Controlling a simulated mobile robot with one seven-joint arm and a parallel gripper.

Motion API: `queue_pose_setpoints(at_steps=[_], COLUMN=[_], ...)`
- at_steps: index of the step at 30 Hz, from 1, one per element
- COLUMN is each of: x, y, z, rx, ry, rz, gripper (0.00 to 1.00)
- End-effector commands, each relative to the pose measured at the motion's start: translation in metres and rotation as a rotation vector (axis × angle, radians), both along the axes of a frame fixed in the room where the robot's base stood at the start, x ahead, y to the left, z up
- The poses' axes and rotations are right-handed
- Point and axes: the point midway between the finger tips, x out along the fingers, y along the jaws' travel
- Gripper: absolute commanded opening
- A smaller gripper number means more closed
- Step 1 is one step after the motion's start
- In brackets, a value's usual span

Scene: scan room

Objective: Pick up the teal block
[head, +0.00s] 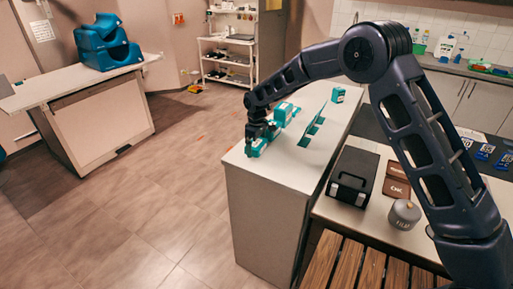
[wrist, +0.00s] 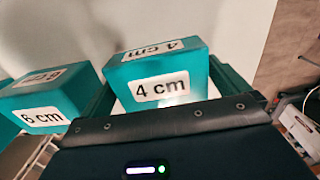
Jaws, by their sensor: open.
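A teal block labelled "4 cm" (wrist: 156,78) is directly in front of my gripper in the wrist view, seemingly between its dark fingers. A larger teal block labelled "6 cm" (wrist: 40,100) is beside it on the left, outside the fingers. In the head view my gripper (head: 261,133) is low over the near left end of the white counter (head: 262,174), with a teal block (head: 254,148) at its tip. My gripper is open. Whether the fingers touch the block is hidden. Another teal block (head: 284,113) is just behind the gripper.
A slanted teal holder (head: 312,128) is right of the blocks, and a small teal box (head: 338,95) is farther back. A black case (head: 352,177) and a grey canister (head: 404,214) are on the lower surface at right. Open floor is left of the counter.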

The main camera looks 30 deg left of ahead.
Motion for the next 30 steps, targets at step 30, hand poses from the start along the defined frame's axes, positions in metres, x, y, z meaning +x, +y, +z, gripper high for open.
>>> queue_pose_setpoints(at_steps=[30], x=[0.001], y=[0.001], z=[0.074], rx=[0.005], ry=[-0.002], rz=[0.000], gripper=[0.61])
